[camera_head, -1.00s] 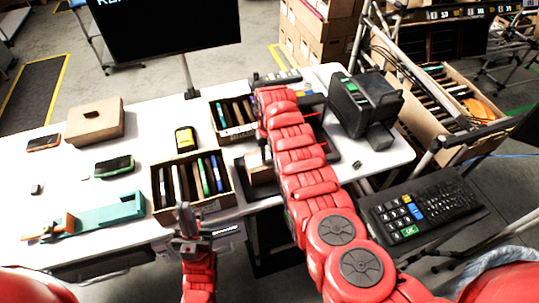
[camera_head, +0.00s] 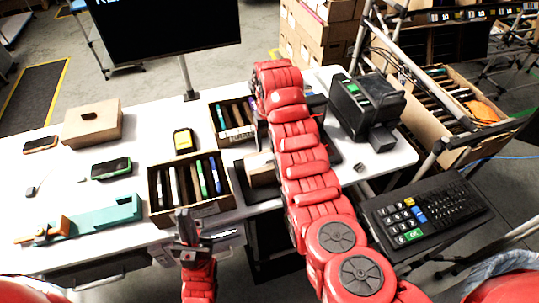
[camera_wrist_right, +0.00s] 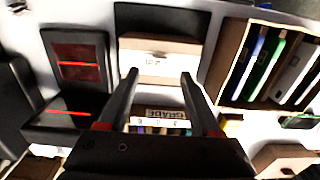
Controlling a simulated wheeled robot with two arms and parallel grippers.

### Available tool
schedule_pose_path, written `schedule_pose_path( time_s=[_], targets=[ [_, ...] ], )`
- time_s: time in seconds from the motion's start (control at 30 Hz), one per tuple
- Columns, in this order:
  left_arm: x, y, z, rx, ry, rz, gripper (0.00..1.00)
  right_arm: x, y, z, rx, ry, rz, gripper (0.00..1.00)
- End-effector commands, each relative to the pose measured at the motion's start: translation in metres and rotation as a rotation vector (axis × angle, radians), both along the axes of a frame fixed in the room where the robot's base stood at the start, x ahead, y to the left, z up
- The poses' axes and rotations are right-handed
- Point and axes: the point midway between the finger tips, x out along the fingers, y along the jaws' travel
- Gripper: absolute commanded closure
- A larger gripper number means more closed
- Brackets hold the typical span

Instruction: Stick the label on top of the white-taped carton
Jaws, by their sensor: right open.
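A small brown carton (camera_head: 262,170) stands on a dark pad at the table's near edge, partly behind my right arm. In the right wrist view this carton (camera_wrist_right: 160,60) shows a pale band with small dark print. A white printed strip (camera_head: 238,134) is on the near side of the far bin; it also shows in the right wrist view (camera_wrist_right: 162,114). I cannot tell which print is the label. My right gripper (camera_wrist_right: 160,80) is open and empty, its fingers apart before the carton; the arm hides it in the head view. My left gripper (camera_head: 187,222) is upright before the near bin, its jaw gap unclear.
A near bin of markers (camera_head: 205,208) and a far bin (camera_head: 217,119) stand left of my right arm. A black printer (camera_head: 366,105) is at right, a keypad (camera_head: 420,213) in front. A teal tool (camera_head: 100,215) and a brown box (camera_head: 93,124) lie left.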

Motion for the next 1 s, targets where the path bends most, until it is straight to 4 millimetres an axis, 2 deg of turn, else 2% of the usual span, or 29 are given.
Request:
schedule_pose_path(
  time_s=[0.07, 0.1, 0.2, 0.4, 0.7, 1.0],
  targets=[
    [0.000, 0.000, -0.009, 0.000, 0.000, 0.000, 1.00, 0.001, 0.001, 0.015, 0.002, -0.008, 0.000, 0.35],
    [0.000, 0.000, -0.002, 0.000, 0.000, 0.000, 1.00, 0.000, 0.002, 0.026, -0.001, -0.003, 0.002, 0.35],
    [0.000, 0.000, 0.002, 0.000, -0.001, 0.000, 1.00, 0.000, 0.003, 0.045, 0.001, -0.003, 0.002, 0.35],
    [0.000, 0.000, -0.007, 0.000, 0.000, 0.000, 1.00, 0.000, 0.002, 0.074, 0.003, -0.001, 0.001, 0.35],
    [0.000, 0.000, -0.014, 0.000, 0.000, 0.000, 1.00, 0.000, 0.000, 0.099, 0.002, -0.002, 0.000, 0.35],
    [0.000, 0.000, -0.008, 0.000, 0.000, 0.000, 1.00, 0.000, 0.000, 0.119, 0.001, -0.002, 0.000, 0.35]
  ],
)
